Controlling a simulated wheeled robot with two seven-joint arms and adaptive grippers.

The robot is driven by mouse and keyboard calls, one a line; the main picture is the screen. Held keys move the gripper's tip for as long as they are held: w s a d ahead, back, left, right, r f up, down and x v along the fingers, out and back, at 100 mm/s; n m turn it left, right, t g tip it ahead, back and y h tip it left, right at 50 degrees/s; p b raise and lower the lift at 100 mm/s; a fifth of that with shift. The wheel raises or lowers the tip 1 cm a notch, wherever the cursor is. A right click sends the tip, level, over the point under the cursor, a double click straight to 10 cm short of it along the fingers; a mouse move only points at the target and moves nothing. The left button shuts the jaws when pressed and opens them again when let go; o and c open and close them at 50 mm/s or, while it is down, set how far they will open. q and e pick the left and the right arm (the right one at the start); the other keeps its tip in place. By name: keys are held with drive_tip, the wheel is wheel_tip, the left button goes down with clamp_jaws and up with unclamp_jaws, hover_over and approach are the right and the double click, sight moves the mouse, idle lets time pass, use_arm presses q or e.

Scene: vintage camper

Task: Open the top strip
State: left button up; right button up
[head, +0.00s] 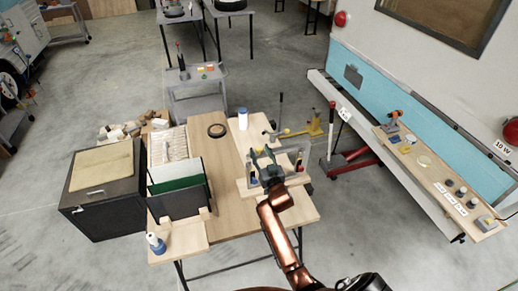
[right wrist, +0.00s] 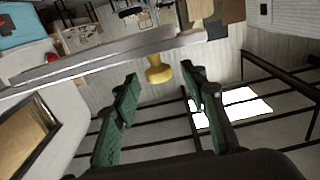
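I cannot tell for certain that this is the top strip. My right gripper (head: 263,153) is over the middle of the fixture. In the right wrist view its green fingers (right wrist: 160,78) stand apart on either side of the yellow knob, with no contact visible. My left gripper is not in view.
The workbench (head: 228,218) also bears a rack of panels (head: 182,185), a tape roll (head: 217,130), a white cylinder (head: 243,118) and a blue-and-white bottle (head: 156,243). A black case (head: 105,190) is at left. A long shelf (head: 420,165) by the camper is at right.

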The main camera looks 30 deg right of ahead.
drive_tip(key=shift+x, duration=1.15)
drive_tip(key=shift+c, duration=0.7)
clamp_jaws()
